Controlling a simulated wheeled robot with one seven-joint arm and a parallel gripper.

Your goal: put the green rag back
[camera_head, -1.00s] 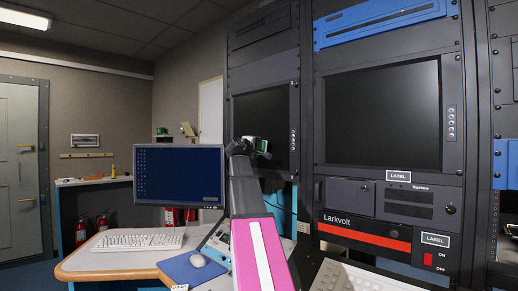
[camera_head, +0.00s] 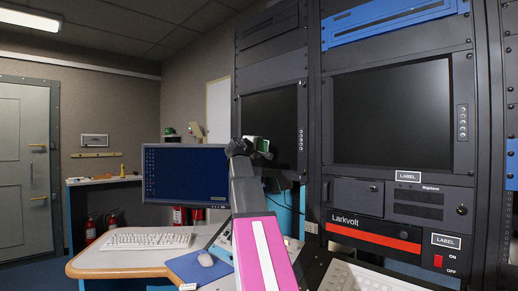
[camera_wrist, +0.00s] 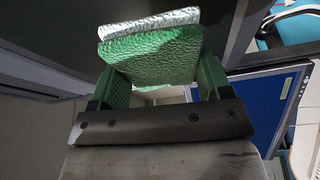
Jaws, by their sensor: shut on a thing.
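The green rag (camera_wrist: 155,58) fills the upper middle of the wrist view, between the fingers of my gripper (camera_wrist: 160,92). It looks like a textured green block with a pale, whitish layer along its far edge. My gripper is shut on it. In the head view my gripper (camera_head: 252,147) is raised at the end of my arm, in front of the dark rack screen at the left. A small green and white patch of the rag (camera_head: 262,144) shows there. The rag's underside is hidden.
The equipment rack (camera_head: 314,140) stands close at right. A side shelf (camera_head: 103,180) holds small items at the far left.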

